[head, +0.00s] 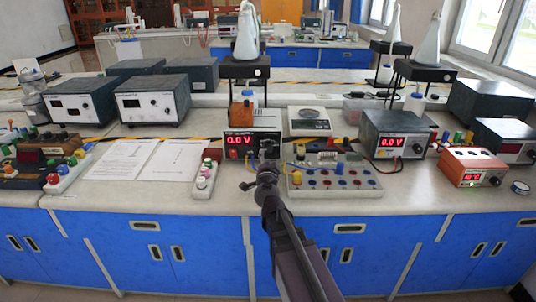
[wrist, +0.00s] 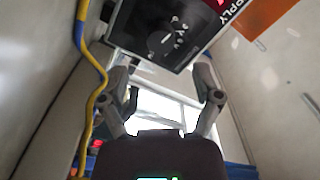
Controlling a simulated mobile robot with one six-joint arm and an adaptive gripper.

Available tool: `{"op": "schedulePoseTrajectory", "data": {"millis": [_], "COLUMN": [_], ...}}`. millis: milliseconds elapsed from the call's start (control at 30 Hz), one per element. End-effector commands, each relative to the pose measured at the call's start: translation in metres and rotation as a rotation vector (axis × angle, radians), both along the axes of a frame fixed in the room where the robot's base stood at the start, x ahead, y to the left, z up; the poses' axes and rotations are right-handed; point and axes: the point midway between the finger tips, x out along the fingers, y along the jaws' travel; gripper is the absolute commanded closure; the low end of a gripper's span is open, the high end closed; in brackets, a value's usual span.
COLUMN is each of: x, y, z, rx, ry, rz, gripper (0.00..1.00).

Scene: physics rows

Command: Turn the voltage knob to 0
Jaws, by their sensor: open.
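The power supply (head: 238,142) in the middle of the bench has a red display reading 0.0 V in the head view. My gripper (head: 268,148) is in front of the right part of its face and hides the knob there. In the wrist view the voltage knob (wrist: 161,42) is a dark round dial with pale marks on the black supply panel (wrist: 140,20). My gripper (wrist: 166,76) shows there with its two fingers spread, one to either side below the knob. The fingers look apart from the knob, and nothing is between them.
A yellow and blue cable (wrist: 95,70) runs left of the fingers. A board with colored terminals (head: 335,180) lies right of my arm. A second supply (head: 392,138) also reads 0.0 V. Open papers (head: 150,160) and a socket strip (head: 205,180) lie left.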

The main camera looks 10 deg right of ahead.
Motion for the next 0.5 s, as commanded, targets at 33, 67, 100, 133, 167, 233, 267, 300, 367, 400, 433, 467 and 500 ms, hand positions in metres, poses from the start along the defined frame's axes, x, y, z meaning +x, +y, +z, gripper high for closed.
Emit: {"op": "schedulePoseTrajectory", "data": {"millis": [33, 67, 100, 133, 167, 233, 267, 300, 367, 400, 433, 467, 500], "x": [-0.013, -0.018, -0.024, -0.028, -0.031, -0.039, -0.041, -0.045, -0.048, -0.05, -0.051, -0.052, -0.053], "y": [0.002, 0.003, 0.004, 0.005, 0.006, 0.008, 0.009, 0.01, 0.011, 0.011, 0.011, 0.012, 0.012], "z": [0.0, 0.0, 0.0, 0.0, 0.0, 0.0, 0.0, 0.0, 0.0, 0.0, 0.0, 0.0, 0.0], "rx": [0.0, 0.0, 0.0, 0.0, 0.0, 0.0, 0.0, 0.0, 0.0, 0.0, 0.0, 0.0, 0.0], "ry": [0.0, 0.0, 0.0, 0.0, 0.0, 0.0, 0.0, 0.0, 0.0, 0.0, -0.001, 0.0, 0.0], "rz": [0.0, 0.0, 0.0, 0.0, 0.0, 0.0, 0.0, 0.0, 0.0, 0.0, -0.001, -0.001, -0.001], "gripper": [0.18, 0.18, 0.18, 0.18, 0.18, 0.18, 0.18, 0.18, 0.18, 0.18, 0.18, 0.18, 0.18]}}
